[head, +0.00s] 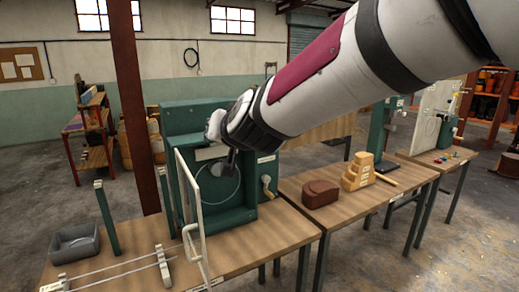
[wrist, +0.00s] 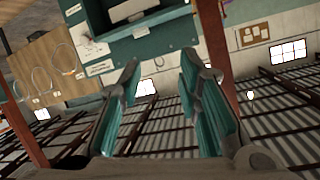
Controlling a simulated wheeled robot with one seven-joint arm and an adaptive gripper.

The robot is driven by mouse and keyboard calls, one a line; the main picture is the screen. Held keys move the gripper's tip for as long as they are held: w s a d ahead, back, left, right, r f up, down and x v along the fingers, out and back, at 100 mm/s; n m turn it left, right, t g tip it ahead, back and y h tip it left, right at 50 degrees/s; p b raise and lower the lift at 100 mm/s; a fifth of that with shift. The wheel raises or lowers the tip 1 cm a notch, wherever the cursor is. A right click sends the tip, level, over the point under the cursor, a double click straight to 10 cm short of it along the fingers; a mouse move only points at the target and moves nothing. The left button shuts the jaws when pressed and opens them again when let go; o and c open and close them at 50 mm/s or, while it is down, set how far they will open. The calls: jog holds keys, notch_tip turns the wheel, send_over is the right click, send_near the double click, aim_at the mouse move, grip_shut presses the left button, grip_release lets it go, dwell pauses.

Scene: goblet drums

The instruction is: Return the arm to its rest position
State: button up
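My arm (head: 335,80) reaches from the upper right across the head view. My gripper (head: 228,160) is at its end, in front of the green box-like machine (head: 235,215) on the left table; the arm hides part of that machine. In the wrist view my gripper (wrist: 158,85) shows two teal-padded fingers standing apart with nothing between them. Beyond the fingertips the wrist view shows the green machine (wrist: 150,40), a wall and roof beams, all tilted or upside down.
A white wire frame (head: 190,210) stands upright close to the machine's left front. A grey tray (head: 75,243) and a rail (head: 120,270) lie on the left table (head: 270,235). A brown block (head: 320,193) and a stepped wooden block (head: 358,172) sit on the middle table. A rust-red post (head: 130,100) rises behind.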

jog(key=s+d+f+g+h, duration=0.2)
jog(key=s+d+f, duration=0.1)
jog(key=s+d, duration=0.6)
jog(key=s+d+f+g+h, duration=0.1)
jog(key=s+d+f+g, duration=0.2)
jog(key=s+d, duration=0.6)
jog(key=s+d+f+m+g+h, duration=0.1)
jog(key=s+d+f+g+h, duration=0.1)
jog(key=s+d, duration=0.7)
jog(key=s+f, duration=0.1)
jog(key=s, duration=0.3)
jog(key=shift+d+f+h, duration=0.3)
jog(key=shift+d+f, duration=0.05)
